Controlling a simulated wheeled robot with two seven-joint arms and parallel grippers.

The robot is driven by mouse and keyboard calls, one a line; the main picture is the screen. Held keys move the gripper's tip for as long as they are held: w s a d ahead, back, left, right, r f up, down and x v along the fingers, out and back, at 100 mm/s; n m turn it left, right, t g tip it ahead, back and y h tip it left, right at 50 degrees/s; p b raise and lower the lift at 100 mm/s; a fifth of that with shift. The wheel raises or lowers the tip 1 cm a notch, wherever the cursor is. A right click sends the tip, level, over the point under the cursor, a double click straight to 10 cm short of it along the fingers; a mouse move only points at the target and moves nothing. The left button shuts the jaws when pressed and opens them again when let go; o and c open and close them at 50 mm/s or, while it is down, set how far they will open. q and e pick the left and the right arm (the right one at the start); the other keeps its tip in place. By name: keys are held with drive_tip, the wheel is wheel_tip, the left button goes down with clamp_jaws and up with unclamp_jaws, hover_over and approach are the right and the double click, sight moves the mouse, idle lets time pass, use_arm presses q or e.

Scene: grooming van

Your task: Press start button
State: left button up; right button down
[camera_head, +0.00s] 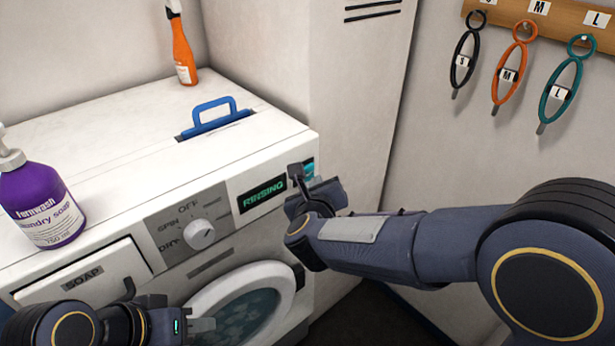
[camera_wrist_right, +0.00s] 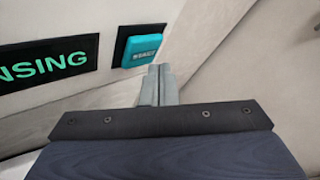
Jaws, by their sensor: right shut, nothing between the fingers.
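The start button (camera_wrist_right: 144,47) is a teal square on a dark plate at the right end of the washing machine's front panel. In the head view a bit of the start button (camera_head: 308,168) shows beside my right gripper (camera_head: 298,172), which partly hides it. In the right wrist view my right gripper (camera_wrist_right: 157,72) is shut and empty, its tips just below and right of the button; I cannot tell if they touch it. The display (camera_head: 262,195) reads RINSING in green. My left gripper (camera_head: 202,331) is low in front of the machine near the door.
The washing machine (camera_head: 110,145) has a dial (camera_head: 199,234), a soap drawer (camera_head: 85,280) and a round door (camera_head: 240,305) with water behind it. A purple soap bottle (camera_head: 40,205), an orange spray bottle (camera_head: 183,50) and a blue handle (camera_head: 213,118) are on top. Coloured loops (camera_head: 508,75) hang right.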

drive_tip(key=s+d+b, duration=0.2)
drive_tip(key=s+d, duration=0.1)
drive_tip(key=shift+s+d, duration=0.25)
drive_tip(key=shift+d, duration=0.05)
idle(0.4)
idle(1.4)
